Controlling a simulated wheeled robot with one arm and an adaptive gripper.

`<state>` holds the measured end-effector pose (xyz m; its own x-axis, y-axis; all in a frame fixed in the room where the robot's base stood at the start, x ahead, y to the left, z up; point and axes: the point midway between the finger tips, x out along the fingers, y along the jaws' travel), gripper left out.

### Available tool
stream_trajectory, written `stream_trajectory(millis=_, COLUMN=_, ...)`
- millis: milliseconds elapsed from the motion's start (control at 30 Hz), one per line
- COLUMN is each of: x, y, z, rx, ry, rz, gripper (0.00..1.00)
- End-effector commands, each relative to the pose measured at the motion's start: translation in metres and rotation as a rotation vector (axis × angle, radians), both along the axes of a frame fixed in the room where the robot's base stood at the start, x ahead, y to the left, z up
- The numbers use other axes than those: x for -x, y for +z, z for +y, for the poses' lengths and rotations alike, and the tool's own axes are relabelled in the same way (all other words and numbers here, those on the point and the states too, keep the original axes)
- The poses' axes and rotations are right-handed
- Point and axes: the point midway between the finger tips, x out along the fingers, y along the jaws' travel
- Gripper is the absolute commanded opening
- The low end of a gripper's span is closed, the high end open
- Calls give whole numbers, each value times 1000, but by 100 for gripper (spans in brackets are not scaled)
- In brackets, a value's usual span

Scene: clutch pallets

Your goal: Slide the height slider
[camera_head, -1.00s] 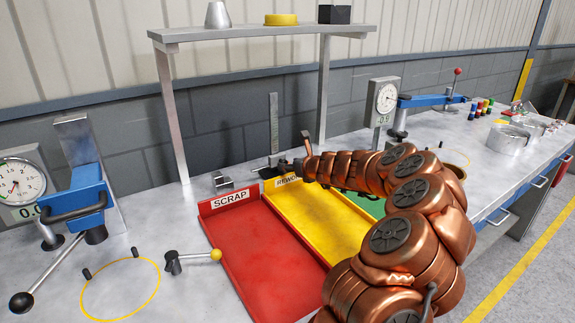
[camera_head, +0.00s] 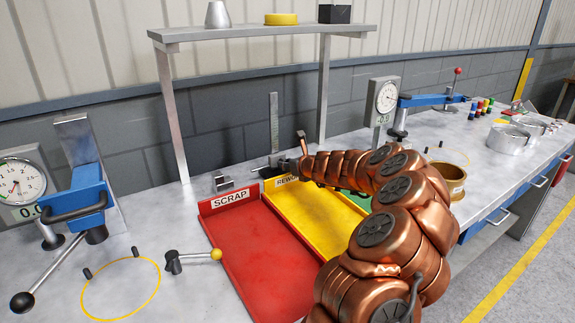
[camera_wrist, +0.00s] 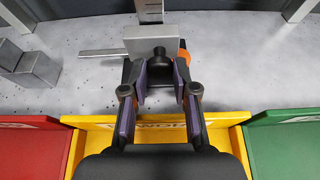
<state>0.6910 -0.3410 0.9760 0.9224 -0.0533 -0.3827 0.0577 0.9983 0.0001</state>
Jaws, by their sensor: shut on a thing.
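The height gauge has an upright steel scale (camera_head: 274,118) standing behind the trays in the head view. Its slider, a grey block with a dark round knob, sits low on the scale in the wrist view (camera_wrist: 140,41). A thin rod sticks out from the block to the left. My gripper (camera_wrist: 160,72) reaches the slider from the front, with a purple-padded finger on each side of the knob. It is shut on the slider at the knob. In the head view my gripper (camera_head: 287,164) is small and the contact is partly hidden.
A red SCRAP tray (camera_head: 228,204), a yellow REWORK tray (camera_head: 325,222) and a green tray (camera_wrist: 285,140) lie in front of the gauge. Small grey blocks (camera_head: 222,183) sit left of it. A shelf (camera_head: 250,33) stands overhead on posts.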

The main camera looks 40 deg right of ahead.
Motion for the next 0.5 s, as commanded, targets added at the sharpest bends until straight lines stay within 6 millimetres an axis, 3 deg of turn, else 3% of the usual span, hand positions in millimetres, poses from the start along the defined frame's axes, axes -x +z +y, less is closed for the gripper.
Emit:
stream_trajectory(millis=133, x=0, y=0, z=0, rx=0, ry=1, rz=0, gripper=0)
stream_trajectory(millis=500, x=0, y=0, z=0, rx=0, ry=1, rz=0, gripper=0)
